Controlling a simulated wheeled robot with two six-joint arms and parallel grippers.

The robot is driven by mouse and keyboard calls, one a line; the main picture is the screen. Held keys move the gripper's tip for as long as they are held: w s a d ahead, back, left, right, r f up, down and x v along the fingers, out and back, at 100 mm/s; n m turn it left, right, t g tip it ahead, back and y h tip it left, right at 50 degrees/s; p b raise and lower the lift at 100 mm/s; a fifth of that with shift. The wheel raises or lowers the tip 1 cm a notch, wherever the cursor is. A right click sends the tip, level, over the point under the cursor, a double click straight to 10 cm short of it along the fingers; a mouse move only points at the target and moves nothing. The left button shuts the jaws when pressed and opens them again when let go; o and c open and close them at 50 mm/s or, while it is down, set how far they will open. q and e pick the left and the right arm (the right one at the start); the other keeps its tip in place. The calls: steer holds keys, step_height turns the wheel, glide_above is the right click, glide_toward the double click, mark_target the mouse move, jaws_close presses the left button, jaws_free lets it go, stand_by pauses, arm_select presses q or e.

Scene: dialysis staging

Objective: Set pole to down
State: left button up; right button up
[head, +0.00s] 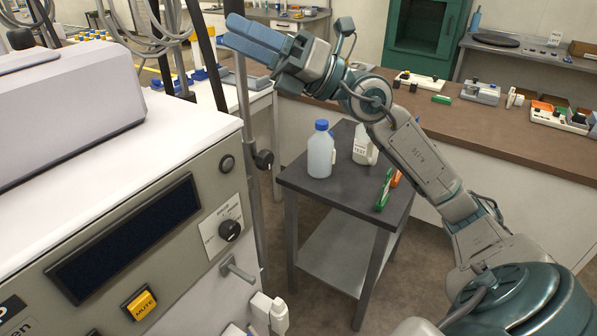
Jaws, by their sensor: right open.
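A thin grey upright pole (243,100) stands beside the machine's right side, with a black clamp knob (263,160) partway down it. My right gripper (228,31) is at the pole's upper part, its blue fingers open and pointing left across it. The fingers cover a short stretch of the pole; I cannot tell whether it lies between them or behind them. The clamp knob is well below the gripper. My left gripper is not in view.
The pale machine (195,160) with a dial and a yellow mute button fills the left. A dark-topped cart (340,190) with bottles stands right of the pole. A brown counter (480,120) runs behind. Cables (150,35) hang at upper left.

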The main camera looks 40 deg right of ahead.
steer(key=w+d+f+m+t+h, duration=0.1)
steer(key=w+d+f+m+h, duration=0.1)
steer(key=d+f+m+h, duration=0.3)
steer(key=w+d+f+m+h, duration=0.3)
steer(key=f+m+h, duration=0.8)
steer(key=f+m, duration=0.8)
steer(key=w+d+f+m+t+h, duration=0.1)
steer(key=w+d+f+m+h, duration=0.1)
steer(key=d+f+m+h, duration=0.4)
steer(key=shift+w+d+f+m+t+h+p, duration=0.35)
steer(key=shift+f+m+h, duration=0.75)
steer(key=shift+f+m, duration=4.05)
step_height(320, 180, down, 5)
steer(key=n, duration=0.4)
steer(key=shift+s+r+n, duration=0.1)
steer(key=shift+r+n, duration=0.05)
steer(key=shift+n, duration=0.1)
